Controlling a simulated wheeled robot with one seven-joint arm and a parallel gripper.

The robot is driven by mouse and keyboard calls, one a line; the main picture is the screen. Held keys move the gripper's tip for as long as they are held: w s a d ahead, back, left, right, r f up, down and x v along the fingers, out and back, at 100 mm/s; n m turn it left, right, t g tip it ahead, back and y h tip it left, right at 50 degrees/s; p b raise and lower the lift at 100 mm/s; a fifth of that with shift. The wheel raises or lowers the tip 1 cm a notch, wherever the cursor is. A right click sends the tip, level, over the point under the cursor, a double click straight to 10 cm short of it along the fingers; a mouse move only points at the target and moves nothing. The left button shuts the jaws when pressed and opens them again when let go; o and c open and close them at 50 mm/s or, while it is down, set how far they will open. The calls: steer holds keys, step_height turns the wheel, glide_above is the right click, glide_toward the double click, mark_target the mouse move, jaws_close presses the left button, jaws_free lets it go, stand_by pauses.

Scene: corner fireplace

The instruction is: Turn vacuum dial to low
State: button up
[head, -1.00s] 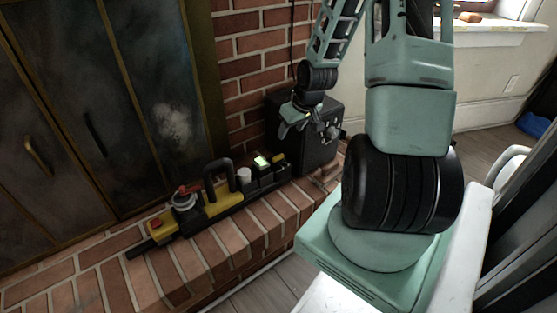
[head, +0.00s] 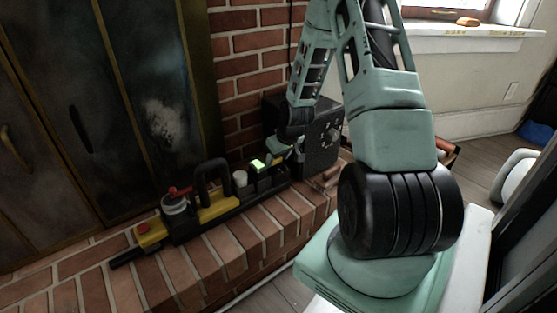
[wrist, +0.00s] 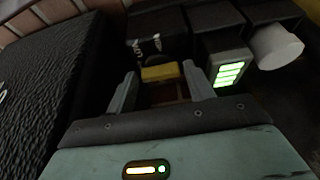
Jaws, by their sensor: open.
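A long black and yellow device (head: 217,208), which looks like the vacuum unit, lies on the brick hearth. It carries a red part (head: 180,191), a black handle, a white cylinder (head: 240,178) and a green lit display (head: 257,164). My gripper (head: 274,160) is low over its right end. In the wrist view my open gripper (wrist: 160,90) has a small yellow block (wrist: 160,73) between and beyond its fingertips, in front of a black module (wrist: 157,40). The lit display (wrist: 229,74) and white cylinder (wrist: 277,46) are to the right. I cannot tell which part is the dial, its setting, or whether I touch the block.
A black box (head: 322,135) with knobs stands close behind and right of my gripper; its textured side (wrist: 50,75) fills the left of the wrist view. A brick wall (head: 247,50) and dark fireplace doors (head: 90,110) are behind. The hearth front (head: 225,250) is clear.

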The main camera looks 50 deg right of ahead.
steer(key=c, duration=0.7)
steer(key=shift+r+m, duration=0.1)
steer(key=shift+m, duration=0.2)
steer(key=m+p, duration=0.1)
steer(key=m+h+p, duration=0.1)
steer(key=m+p, duration=0.2)
steer(key=shift+w+a+r+g+h, duration=0.1)
steer(key=shift+a+r+g+h, duration=0.05)
steer(key=shift+a+g+h, duration=0.15)
steer(key=m+p, duration=0.2)
steer(key=m, duration=0.1)
steer(key=shift+w+g+h+p, duration=0.1)
steer(key=shift+g+h+p, duration=0.3)
steer(key=shift+m+p, duration=0.55)
steer(key=shift+m, duration=0.05)
steer(key=shift+f+h, duration=0.2)
steer(key=shift+h, duration=0.1)
